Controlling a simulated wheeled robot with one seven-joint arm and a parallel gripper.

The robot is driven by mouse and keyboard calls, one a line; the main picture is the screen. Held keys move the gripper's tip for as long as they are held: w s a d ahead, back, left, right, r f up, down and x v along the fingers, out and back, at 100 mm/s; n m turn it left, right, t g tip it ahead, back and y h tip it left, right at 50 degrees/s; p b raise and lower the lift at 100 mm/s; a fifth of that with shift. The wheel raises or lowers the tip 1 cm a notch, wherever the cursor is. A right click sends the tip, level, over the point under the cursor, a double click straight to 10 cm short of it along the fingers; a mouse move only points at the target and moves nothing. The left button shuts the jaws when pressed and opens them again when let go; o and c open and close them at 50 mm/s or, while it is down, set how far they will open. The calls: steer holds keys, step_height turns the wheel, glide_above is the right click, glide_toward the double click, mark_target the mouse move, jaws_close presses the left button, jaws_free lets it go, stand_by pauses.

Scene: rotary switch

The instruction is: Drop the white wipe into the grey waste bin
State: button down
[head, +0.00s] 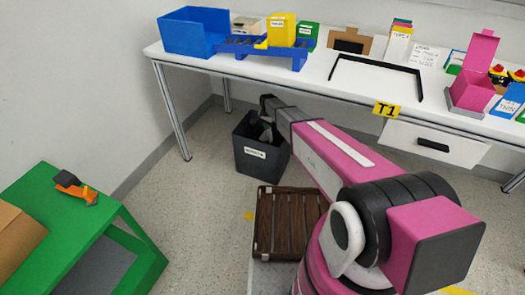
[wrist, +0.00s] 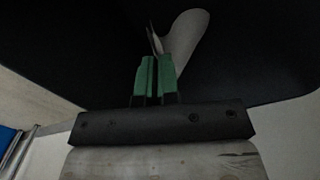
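The grey waste bin (head: 246,165) stands on the floor below the white table, a dark open box with a white label. My arm reaches down over it, and my gripper (head: 268,118) is at its opening. In the wrist view my gripper (wrist: 158,62) has its two green fingers close together. The white wipe (wrist: 187,38) rises from between and behind the fingertips, pinched there, against the dark bin interior.
The white table (head: 320,82) holds a blue bin (head: 196,32), a yellow box (head: 281,30) and a pink box (head: 473,85). A dark slatted crate (head: 288,222) lies beside my base. A green bench (head: 60,215) stands at left. Floor between is clear.

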jaws_free()
stand_by(0.7)
steer(key=shift+r, duration=0.1)
steer(key=shift+r, duration=2.65)
